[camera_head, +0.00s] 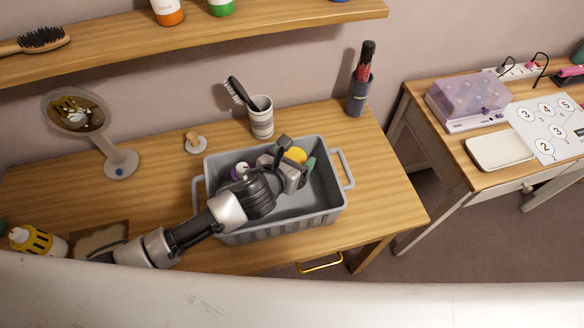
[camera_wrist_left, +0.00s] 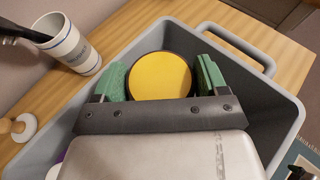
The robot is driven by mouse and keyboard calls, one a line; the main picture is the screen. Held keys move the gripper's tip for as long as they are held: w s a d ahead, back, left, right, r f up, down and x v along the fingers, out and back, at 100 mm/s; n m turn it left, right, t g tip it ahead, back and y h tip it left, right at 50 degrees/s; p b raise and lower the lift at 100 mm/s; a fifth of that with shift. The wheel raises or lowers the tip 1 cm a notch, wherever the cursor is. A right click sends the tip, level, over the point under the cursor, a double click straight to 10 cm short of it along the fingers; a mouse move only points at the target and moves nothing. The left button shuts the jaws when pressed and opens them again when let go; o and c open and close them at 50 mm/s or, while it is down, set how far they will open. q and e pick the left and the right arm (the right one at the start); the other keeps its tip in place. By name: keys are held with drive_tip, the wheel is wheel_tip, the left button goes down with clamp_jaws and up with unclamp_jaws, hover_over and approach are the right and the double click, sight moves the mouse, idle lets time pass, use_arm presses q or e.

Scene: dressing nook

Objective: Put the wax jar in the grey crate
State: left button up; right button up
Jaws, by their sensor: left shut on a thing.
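The wax jar, a round thing with a yellow top (camera_head: 296,154), is between the green-padded fingers of my left gripper (camera_head: 297,160). In the left wrist view the yellow disc (camera_wrist_left: 160,76) fills the gap between the two fingers (camera_wrist_left: 160,80), which are shut on it. The grey crate (camera_head: 280,233) stands on the wooden dresser. Its rim surrounds the jar and gripper in both views, also in the wrist view (camera_wrist_left: 285,92). I cannot tell whether the jar touches the crate floor. My right gripper is not in view.
A purple and white item (camera_head: 240,171) lies in the crate's left part. Behind the crate stand a striped cup (camera_head: 261,118) with a brush and a dark holder (camera_head: 359,97). A round mirror (camera_head: 77,112) stands left. The dresser's right end is clear.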

use_arm(q)
drive_tip(key=shift+f, duration=1.9)
drive_tip(key=shift+f, duration=0.15)
drive_tip(key=o, duration=0.8)
drive_tip(key=shift+f, duration=0.1)
drive_tip(key=shift+s+r, duration=0.1)
drive_tip(key=shift+r, duration=0.2)
drive_tip(key=v, duration=1.1)
drive_tip(key=shift+s+a+r+b, duration=0.2)
drive_tip(key=shift+s+b, duration=0.1)
